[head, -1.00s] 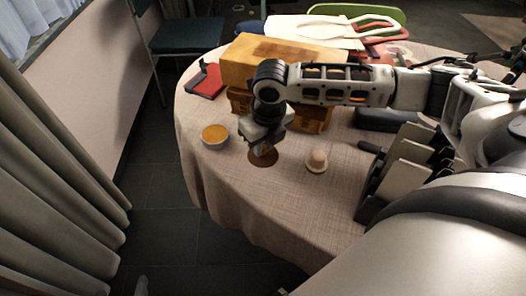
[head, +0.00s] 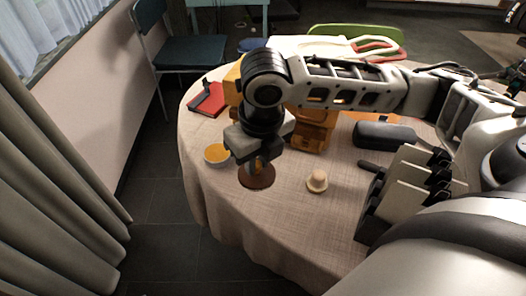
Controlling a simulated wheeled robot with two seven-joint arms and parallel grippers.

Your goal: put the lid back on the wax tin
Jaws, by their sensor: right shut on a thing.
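The wax tin (head: 217,157) is a small, round, pale tin with orange wax showing in its open top. It sits near the left edge of the table. My right gripper (head: 257,165) points down and is shut on the lid (head: 258,180), a flat brown disc. The lid is right of the tin and a little nearer to me, apart from it. It looks roughly level and seems held above the cloth, though the exact gap is hard to tell. The gripper hides part of the lid's top. My left gripper is not in view.
A pale knobbed object (head: 317,181) stands right of the lid. Behind my arm are a wooden chest (head: 311,130), a red book (head: 208,99) and a dark case (head: 384,135). A dark rack with pale panels (head: 400,195) stands at right. The front cloth (head: 290,220) is clear.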

